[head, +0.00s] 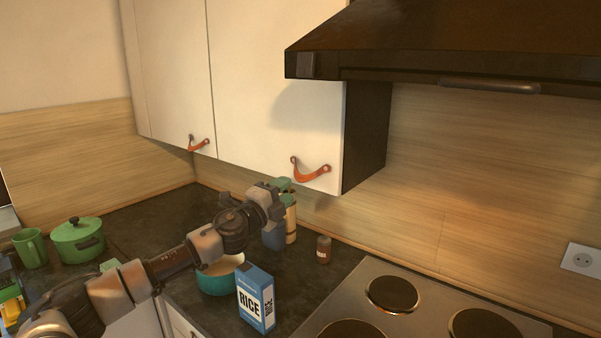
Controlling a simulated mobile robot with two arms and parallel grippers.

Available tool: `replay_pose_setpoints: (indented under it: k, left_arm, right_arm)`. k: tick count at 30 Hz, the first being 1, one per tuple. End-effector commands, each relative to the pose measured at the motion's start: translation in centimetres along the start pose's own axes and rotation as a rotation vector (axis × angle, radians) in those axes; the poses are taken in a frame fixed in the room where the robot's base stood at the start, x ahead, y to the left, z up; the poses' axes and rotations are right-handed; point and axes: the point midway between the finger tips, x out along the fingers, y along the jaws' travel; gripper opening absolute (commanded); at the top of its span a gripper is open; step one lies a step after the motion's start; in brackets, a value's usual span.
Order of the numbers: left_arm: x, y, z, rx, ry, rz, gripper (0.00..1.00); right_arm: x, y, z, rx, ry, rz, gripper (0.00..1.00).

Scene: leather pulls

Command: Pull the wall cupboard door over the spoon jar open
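The white wall cupboard has a right door (275,85) and a left door (180,70), both shut. An orange leather pull (312,175) hangs at the right door's lower edge, and another leather pull (198,146) is on the left door. My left gripper (287,191) is just below and left of the right pull, apart from it. Its green-tipped fingers look spread and empty. Behind it on the counter stand a blue container (273,238) and a pale upright item (291,225), both partly hidden. I cannot tell which is the spoon jar. My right gripper is out of view.
The dark range hood (440,45) juts out right of the cupboard, above the hob (400,315). A rice box (256,298), teal bowl (220,280) and small brown bottle (323,249) stand on the counter. A green pot (78,240) and mug (31,248) are at left.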

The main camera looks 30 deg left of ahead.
Motion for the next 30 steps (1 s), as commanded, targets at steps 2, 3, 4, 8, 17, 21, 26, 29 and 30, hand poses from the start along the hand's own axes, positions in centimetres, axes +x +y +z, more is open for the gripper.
replay_pose_setpoints:
  k: [2,3,4,8,17,21,26,29,30]
  left_arm:
    - [1.9,-0.6,-0.2,-0.004,0.001,-0.003,0.39]
    - [2.5,-0.4,-0.1,-0.004,-0.001,-0.002,0.39]
    - [3.0,-0.4,-0.1,-0.004,0.000,-0.002,0.39]
    - [4.8,-0.2,-0.2,-0.003,0.001,-0.001,0.39]
    - [6.6,0.0,-0.1,-0.001,0.002,0.001,0.39]
    - [6.6,0.1,-0.1,-0.001,0.002,0.001,0.39]
    - [6.6,0.1,-0.1,-0.001,0.001,0.001,0.31]
    - [6.6,0.1,-0.1,-0.001,0.001,0.001,0.16]
    - [6.6,0.1,-0.1,-0.001,0.001,0.001,0.10]
  right_arm:
    - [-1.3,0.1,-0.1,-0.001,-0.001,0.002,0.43]
    - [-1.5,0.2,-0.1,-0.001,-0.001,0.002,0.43]
    - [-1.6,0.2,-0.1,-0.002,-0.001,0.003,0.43]
    - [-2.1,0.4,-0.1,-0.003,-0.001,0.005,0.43]
    - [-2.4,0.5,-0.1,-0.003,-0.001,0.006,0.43]
    - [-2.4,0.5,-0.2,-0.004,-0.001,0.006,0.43]
    - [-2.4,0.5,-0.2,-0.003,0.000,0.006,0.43]
    - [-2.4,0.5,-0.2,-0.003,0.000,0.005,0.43]
    - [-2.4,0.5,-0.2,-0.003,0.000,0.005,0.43]
